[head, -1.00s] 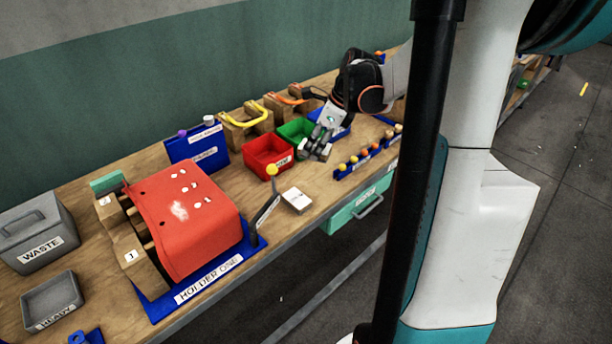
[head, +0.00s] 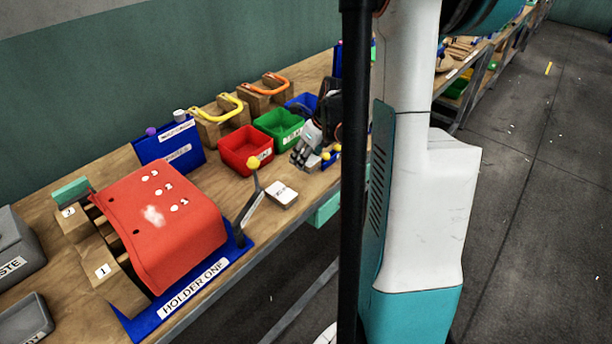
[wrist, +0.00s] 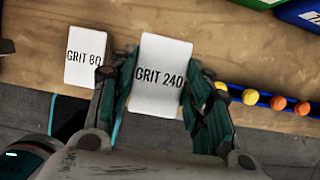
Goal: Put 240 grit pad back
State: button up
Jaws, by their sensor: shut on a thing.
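The 240 grit pad (wrist: 158,75) is a white block labelled "GRIT 240" in the wrist view. My gripper (wrist: 162,90) is shut on it, one finger at each side. The pad is above the bench edge, its height hard to judge. In the head view my gripper (head: 303,150) is just in front of the green bin, and the pad in it cannot be made out. A similar white pad labelled "GRIT 80" (wrist: 87,55) lies on the bench to the left in the wrist view. A white pad (head: 282,194) lies near the front edge in the head view.
A red bin (head: 240,158) and a green bin (head: 282,137) stand behind my gripper. A red cover (head: 165,220) sits on the blue "HOLDER ONE" base (head: 210,277), with a yellow-knobbed lever (head: 254,163). A blue rack with colored balls (wrist: 263,98) is to the right.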

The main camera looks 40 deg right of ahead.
jog(key=shift+f+b, duration=0.95)
jog(key=shift+f, duration=2.3)
jog(key=o, duration=1.1)
jog(key=shift+f, duration=0.1)
jog(key=p+v, duration=0.4)
jog(key=v, duration=0.8)
